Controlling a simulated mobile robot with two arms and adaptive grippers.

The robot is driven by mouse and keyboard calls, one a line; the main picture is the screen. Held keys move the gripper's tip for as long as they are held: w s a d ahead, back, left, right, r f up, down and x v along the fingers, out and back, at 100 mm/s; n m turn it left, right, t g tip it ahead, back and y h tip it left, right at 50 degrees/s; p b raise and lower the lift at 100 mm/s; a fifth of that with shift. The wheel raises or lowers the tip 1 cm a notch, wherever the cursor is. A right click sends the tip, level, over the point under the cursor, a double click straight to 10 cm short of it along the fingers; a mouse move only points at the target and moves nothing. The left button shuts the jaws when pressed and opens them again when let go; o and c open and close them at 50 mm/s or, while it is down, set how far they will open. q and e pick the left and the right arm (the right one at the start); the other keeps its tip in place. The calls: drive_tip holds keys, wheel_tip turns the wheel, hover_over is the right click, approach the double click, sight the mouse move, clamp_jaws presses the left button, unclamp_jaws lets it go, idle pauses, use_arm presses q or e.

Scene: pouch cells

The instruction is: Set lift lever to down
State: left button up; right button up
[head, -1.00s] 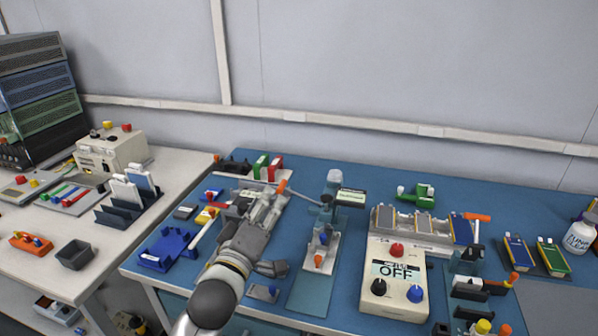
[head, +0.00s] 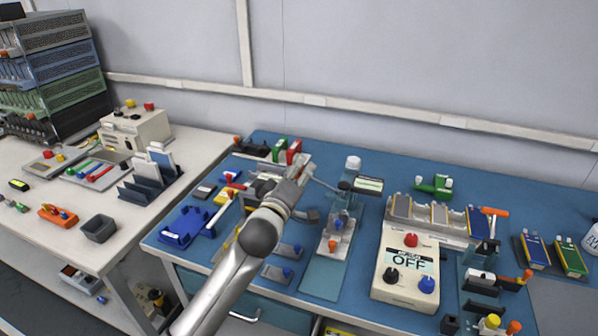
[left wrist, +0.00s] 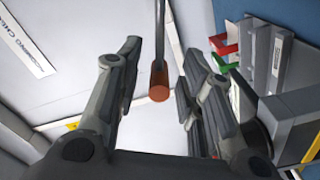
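A thin grey lever (head: 326,186) reaches left from the press-like stand (head: 352,172) on the blue bench. Its orange end is hidden in the head view behind my left gripper (head: 303,177). In the left wrist view, the lever's rod comes down from the top and its orange knob (left wrist: 158,82) lies between the two fingers of my left gripper (left wrist: 158,100). The fingers are open, with a gap on both sides of the knob. No label shows on this lever, so I cannot confirm it is the lift lever. My right gripper is not in view.
A cream control box (head: 405,280) reading OFF stands to the right. A blue tray (head: 183,228) lies left of my arm. Red and green holders (head: 287,150) stand behind the gripper. Another orange-handled lever (head: 494,211) is further right.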

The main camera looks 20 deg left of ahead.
use_arm(q)
drive_tip(key=shift+w, duration=0.1)
clamp_jaws()
